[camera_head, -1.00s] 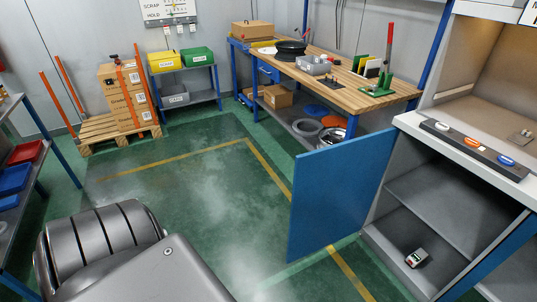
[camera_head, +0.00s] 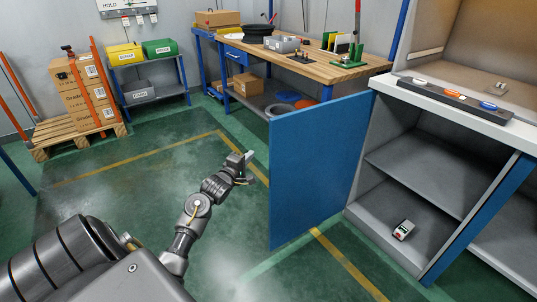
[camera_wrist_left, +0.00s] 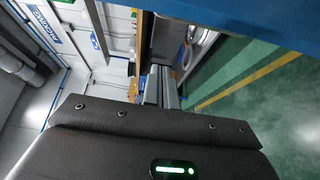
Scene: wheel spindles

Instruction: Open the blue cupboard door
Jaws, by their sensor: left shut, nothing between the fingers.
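The blue cupboard door (camera_head: 318,175) stands swung wide out from the cupboard (camera_head: 415,165), whose grey shelves show beside it. My left gripper (camera_head: 248,156) is shut and empty. In the head view it is just left of the door's outer edge, with a visible gap in the picture. In the left wrist view the blue door (camera_wrist_left: 255,12) crosses the top right, and the closed fingers (camera_wrist_left: 161,88) point away from the camera. No handle shows on the door. My right gripper is out of view.
A small grey-and-red device (camera_head: 403,230) lies on the cupboard's lower shelf. A wooden workbench (camera_head: 310,55) stands behind the door. Boxes on a pallet (camera_head: 80,140) and a blue rack (camera_head: 155,95) stand at the back left. The green floor between is clear.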

